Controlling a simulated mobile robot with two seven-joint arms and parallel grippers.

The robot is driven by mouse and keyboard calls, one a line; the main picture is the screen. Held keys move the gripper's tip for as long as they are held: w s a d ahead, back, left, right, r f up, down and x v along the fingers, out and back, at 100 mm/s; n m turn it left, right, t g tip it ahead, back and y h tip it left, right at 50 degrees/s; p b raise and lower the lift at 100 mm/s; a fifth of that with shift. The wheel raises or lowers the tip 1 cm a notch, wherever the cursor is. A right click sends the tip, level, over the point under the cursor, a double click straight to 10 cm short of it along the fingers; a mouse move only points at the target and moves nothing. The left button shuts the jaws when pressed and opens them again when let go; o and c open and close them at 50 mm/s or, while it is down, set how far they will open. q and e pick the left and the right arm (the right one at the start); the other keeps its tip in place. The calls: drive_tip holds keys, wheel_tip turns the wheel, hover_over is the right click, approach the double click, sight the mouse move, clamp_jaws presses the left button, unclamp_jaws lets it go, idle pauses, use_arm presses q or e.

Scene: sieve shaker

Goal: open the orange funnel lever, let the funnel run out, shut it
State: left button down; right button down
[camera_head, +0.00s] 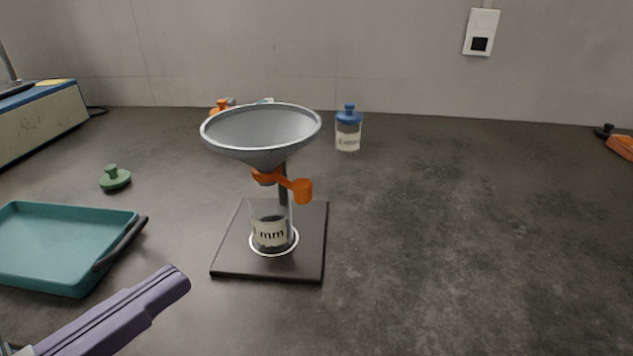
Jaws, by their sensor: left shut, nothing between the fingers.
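The grey funnel (262,133) stands on a post above a dark base plate (232,262) in the middle of the counter. No material shows in the part of its bowl that I see. The orange lever (298,187) sits at the funnel's outlet and points to the right, slightly down. Below the outlet a clear labelled jar (270,232) stands upright on the plate, with dark material low in it. My left gripper (180,281) is shut and empty at the lower left, apart from the plate and the lever. My right gripper is not in view.
A teal tray (62,283) with a dark handle lies at the left, near my left gripper. A green lid (115,179) lies behind it. A blue-capped jar (348,130) stands behind the funnel.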

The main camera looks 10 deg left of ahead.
sight(297, 193)
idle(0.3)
